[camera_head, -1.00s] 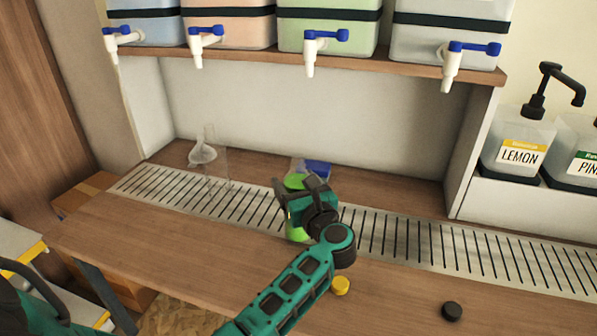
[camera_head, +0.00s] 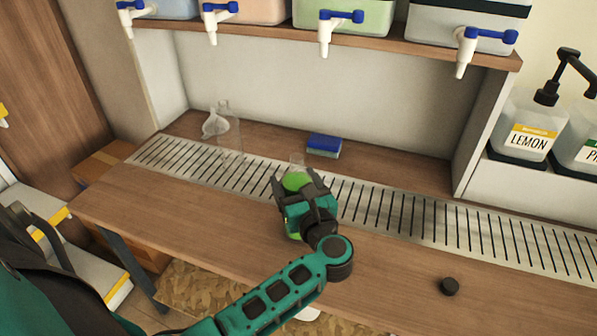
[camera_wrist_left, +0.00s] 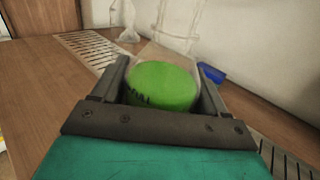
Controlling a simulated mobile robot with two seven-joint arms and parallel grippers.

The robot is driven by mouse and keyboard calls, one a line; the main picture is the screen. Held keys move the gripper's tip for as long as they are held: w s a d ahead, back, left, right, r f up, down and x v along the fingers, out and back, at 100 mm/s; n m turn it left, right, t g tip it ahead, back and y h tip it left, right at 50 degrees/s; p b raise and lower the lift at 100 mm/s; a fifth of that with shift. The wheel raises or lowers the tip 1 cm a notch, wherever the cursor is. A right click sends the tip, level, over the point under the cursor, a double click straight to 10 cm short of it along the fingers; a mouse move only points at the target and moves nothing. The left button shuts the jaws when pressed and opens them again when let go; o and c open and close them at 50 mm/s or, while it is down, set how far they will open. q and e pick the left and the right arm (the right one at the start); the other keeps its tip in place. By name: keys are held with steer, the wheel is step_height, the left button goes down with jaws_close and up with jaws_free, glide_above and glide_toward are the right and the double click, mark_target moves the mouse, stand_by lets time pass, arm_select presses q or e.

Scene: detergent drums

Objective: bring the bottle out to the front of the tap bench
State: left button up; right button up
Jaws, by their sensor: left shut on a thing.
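The bottle (camera_head: 297,160) is clear with a green part that bears dark lettering, and its clear neck shows above my gripper. My left gripper (camera_head: 298,182) is shut on it, over the front part of the slotted drain strip. In the left wrist view the green part of the bottle (camera_wrist_left: 162,85) sits between the two fingers. The gripper hides much of the bottle's body, and I cannot tell whether its base touches the bench (camera_head: 190,215). My right gripper is not in view.
A blue sponge (camera_head: 324,146) lies behind the bottle. A clear funnel (camera_head: 214,124) and a clear cylinder stand at the back left. A black cap (camera_head: 449,287) lies on the bench at front right. Drums with blue-handled taps (camera_head: 341,17) stand on the shelf above.

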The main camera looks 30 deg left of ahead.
mark_target(290, 194)
arm_select(q)
steer(key=shift+s+d+r, duration=0.1)
steer(key=shift+s+d, duration=0.1)
steer(key=shift+s, duration=0.55)
steer(key=shift+s+d, duration=0.15)
steer(key=shift+s, duration=0.6)
steer(key=o, duration=1.4)
steer(key=shift+c, duration=0.2)
steer(key=shift+o, duration=1.2)
steer(key=shift+f, duration=0.25)
steer(key=shift+d, duration=0.1)
